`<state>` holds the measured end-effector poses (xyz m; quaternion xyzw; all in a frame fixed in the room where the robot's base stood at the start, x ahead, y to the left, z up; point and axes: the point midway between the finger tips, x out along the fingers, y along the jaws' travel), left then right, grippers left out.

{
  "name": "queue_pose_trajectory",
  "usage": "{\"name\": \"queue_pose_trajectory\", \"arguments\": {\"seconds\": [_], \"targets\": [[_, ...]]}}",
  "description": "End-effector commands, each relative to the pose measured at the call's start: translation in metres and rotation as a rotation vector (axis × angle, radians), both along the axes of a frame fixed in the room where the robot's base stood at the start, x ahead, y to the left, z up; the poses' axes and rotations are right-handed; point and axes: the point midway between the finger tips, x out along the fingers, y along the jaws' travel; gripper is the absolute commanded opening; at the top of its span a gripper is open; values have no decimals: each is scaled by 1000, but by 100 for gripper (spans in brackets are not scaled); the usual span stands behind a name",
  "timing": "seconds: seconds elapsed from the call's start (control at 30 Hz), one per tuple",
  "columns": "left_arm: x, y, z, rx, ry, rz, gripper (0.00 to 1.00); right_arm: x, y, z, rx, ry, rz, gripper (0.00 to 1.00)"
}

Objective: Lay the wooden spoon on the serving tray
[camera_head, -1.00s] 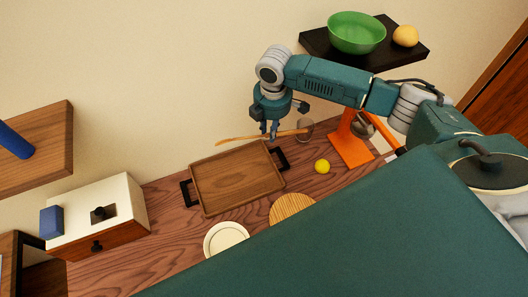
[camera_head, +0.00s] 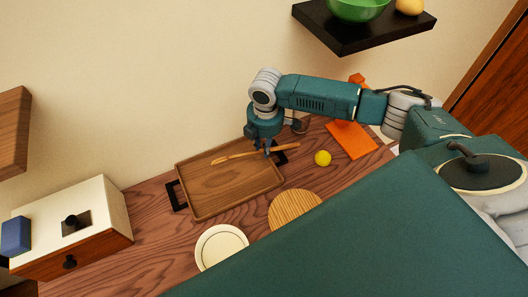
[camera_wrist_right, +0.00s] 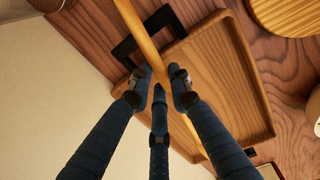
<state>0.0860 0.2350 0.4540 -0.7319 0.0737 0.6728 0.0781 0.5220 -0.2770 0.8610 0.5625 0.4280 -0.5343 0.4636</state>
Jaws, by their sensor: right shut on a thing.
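The wooden spoon (camera_head: 232,157) is long and light brown. My right gripper (camera_head: 267,152) is shut on its handle, at the right end of the serving tray. The spoon's head end reaches left over the tray's back part; I cannot tell whether it touches the tray. The serving tray (camera_head: 215,205) is brown wood with a raised rim and black handles at its ends. In the right wrist view the spoon (camera_wrist_right: 137,27) runs between the fingers (camera_wrist_right: 160,85), crossing the tray (camera_wrist_right: 228,75) near its black handle. My left gripper is out of view.
A yellow ball (camera_head: 322,158) and an orange stand (camera_head: 350,140) are right of the tray. A round wooden board (camera_head: 295,210) and a pale plate (camera_head: 221,247) lie in front. A white-topped drawer box (camera_head: 105,215) stands left. A black shelf (camera_head: 350,38) hangs at upper right.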

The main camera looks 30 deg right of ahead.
Motion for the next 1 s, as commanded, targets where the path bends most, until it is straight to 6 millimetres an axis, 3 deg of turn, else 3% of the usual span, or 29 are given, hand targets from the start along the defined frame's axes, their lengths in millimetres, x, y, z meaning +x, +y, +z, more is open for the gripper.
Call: {"name": "queue_pose_trajectory", "arguments": {"seconds": [0.03,0.6,0.63,0.7,1.0], "targets": [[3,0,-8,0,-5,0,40,1,0,-7,1,-2,1,0],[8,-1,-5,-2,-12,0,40,0,0,-13,1,1,1,0],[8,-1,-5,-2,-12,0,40,0,0,-13,1,0,0,22],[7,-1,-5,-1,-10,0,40,0,0,-13,1,0,1,36],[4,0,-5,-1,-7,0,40,1,0,-12,1,-1,0,37]]}}
